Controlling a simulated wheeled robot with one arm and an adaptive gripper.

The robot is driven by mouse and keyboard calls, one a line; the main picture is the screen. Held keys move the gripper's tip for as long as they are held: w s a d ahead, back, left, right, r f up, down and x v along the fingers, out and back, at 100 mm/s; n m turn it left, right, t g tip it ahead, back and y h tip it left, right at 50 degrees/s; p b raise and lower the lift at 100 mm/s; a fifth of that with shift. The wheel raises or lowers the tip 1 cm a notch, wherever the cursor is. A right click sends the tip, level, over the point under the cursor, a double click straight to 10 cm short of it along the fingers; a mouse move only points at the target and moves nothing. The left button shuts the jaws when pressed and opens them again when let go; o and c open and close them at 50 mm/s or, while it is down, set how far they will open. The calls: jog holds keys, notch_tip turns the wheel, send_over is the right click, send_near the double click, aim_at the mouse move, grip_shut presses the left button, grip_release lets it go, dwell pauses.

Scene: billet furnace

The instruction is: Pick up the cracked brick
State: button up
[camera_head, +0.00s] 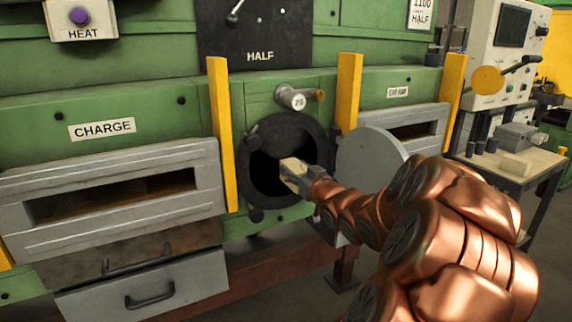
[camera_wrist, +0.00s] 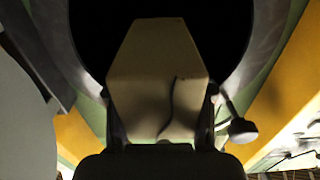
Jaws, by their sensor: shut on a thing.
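The cracked brick (camera_wrist: 156,85) is pale tan, with a dark wavy crack down its near face in the wrist view. My gripper (camera_head: 299,178) is shut on it. In the head view the brick (camera_head: 290,166) shows as a small light block at the tip of my gripper, in front of the round dark opening (camera_head: 262,172) of the green furnace. In the wrist view the brick stands out against the black of that opening. Its lower end is hidden behind my gripper. I cannot tell how far the brick is inside the opening.
A round grey door (camera_head: 368,158) stands open right of the opening. Yellow posts (camera_head: 221,130) and (camera_head: 348,92) flank it. A valve knob (camera_head: 296,98) sticks out above. A bench (camera_head: 519,178) at right holds a pale block (camera_head: 514,166). Drawers (camera_head: 150,287) are at lower left.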

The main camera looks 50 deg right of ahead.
jog(key=v, duration=0.7)
jog(key=shift+b, duration=0.4)
